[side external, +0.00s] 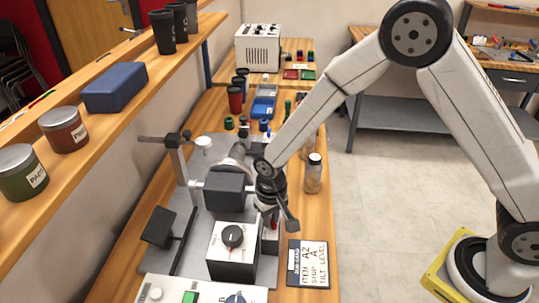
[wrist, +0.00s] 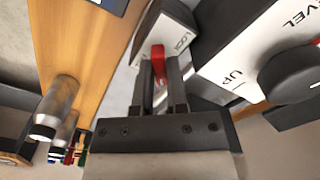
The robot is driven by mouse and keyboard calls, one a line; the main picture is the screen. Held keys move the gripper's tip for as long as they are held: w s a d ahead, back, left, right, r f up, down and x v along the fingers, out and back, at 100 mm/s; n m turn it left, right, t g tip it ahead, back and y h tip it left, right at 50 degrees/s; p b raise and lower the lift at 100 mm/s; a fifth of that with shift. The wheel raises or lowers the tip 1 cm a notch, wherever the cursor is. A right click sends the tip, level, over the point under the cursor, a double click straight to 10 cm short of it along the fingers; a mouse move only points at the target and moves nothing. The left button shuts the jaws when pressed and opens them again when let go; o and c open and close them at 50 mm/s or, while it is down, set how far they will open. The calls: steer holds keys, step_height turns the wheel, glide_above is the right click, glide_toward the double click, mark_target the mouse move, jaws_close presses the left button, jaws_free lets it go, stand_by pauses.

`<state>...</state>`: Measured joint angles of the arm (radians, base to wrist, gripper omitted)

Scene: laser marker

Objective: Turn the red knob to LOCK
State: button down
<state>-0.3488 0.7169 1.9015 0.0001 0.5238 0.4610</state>
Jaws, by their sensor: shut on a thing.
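The red knob (wrist: 158,55) stands between my fingertips in the wrist view. My gripper (wrist: 160,72) is shut on it, with one dark finger on each side. The word LOCK is printed on the white panel (wrist: 183,30) just right of the knob. In the side view my gripper (side external: 273,208) points down beside the white-topped box with the black knob, and only a bit of red shows there. The fingers hide most of the red knob, and I cannot tell whether it points exactly at LOCK.
A larger black knob (side external: 233,236) sits on the nearby white-topped box; it also shows in the wrist view (wrist: 292,76), by UP and LEVEL labels. A printed card (side external: 307,264) lies to the right. A bottle (side external: 313,174) stands behind the gripper on the wooden bench.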

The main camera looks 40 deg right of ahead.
steer(key=n, duration=0.5)
steer(key=shift+r+n, duration=0.1)
steer(key=shift+n, duration=0.2)
steer(key=n, duration=0.4)
steer(key=shift+w+n, duration=0.1)
steer(key=shift+n, duration=0.2)
steer(key=c, duration=0.9)
jaws_free()
steer(key=shift+r, duration=3.9)
steer(key=shift+r, duration=3.5)
steer(key=shift+d, duration=0.1)
